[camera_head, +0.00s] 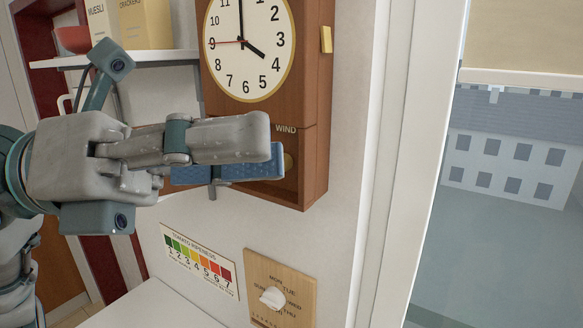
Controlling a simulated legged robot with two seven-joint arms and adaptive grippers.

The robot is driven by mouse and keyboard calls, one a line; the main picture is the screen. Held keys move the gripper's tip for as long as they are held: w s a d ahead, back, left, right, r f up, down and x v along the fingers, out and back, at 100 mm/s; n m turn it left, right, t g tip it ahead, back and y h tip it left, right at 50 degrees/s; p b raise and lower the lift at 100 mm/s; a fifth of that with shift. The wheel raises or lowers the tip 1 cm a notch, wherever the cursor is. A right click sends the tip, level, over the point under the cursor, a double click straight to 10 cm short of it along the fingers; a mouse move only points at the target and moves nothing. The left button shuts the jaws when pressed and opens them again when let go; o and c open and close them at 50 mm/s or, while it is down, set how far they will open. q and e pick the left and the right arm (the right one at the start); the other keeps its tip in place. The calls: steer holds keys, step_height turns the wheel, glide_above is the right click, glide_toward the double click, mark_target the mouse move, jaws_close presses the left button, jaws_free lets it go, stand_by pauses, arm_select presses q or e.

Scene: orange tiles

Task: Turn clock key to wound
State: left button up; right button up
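A wooden wall clock (318,75) hangs at the top middle, with a white face (247,45) and black numerals. The word WIND is on its lower case. My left gripper (268,157) comes in from the left, in front of the lower case. Its near grey finger covers part of the far finger, whose blue pad shows, so the fingers look apart. I cannot tell whether they touch the key. My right gripper is not in view.
A shelf (150,57) at upper left holds a muesli box, a crackers box (146,22) and a red bowl (73,39). Below the clock are a tomato ripeness chart (200,258) and a wooden day dial (298,292) with a white knob. A window is at right.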

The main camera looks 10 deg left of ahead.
arm_select(q)
steer(key=w+a+f+n+t+y, duration=0.35)
steer(key=w+a+n+y, duration=0.2)
steer(key=a, duration=0.35)
steer(key=w+a+f+n+t+y, duration=0.2)
steer(key=w+a+n+t+y, duration=0.25)
steer(key=w+a, duration=0.3)
steer(key=shift+h, duration=0.3)
steer(key=x, duration=0.8)
steer(key=p+x, duration=0.1)
steer(key=x, duration=0.7)
steer(key=shift+d+f, duration=0.15)
steer(key=shift+d, duration=0.2)
steer(key=shift+w+d, duration=0.1)
steer(key=shift+d, duration=0.1)
steer(key=shift+c, duration=1.2)
steer(key=shift+d, duration=0.15)
steer(key=c, duration=0.4)
jaws_close()
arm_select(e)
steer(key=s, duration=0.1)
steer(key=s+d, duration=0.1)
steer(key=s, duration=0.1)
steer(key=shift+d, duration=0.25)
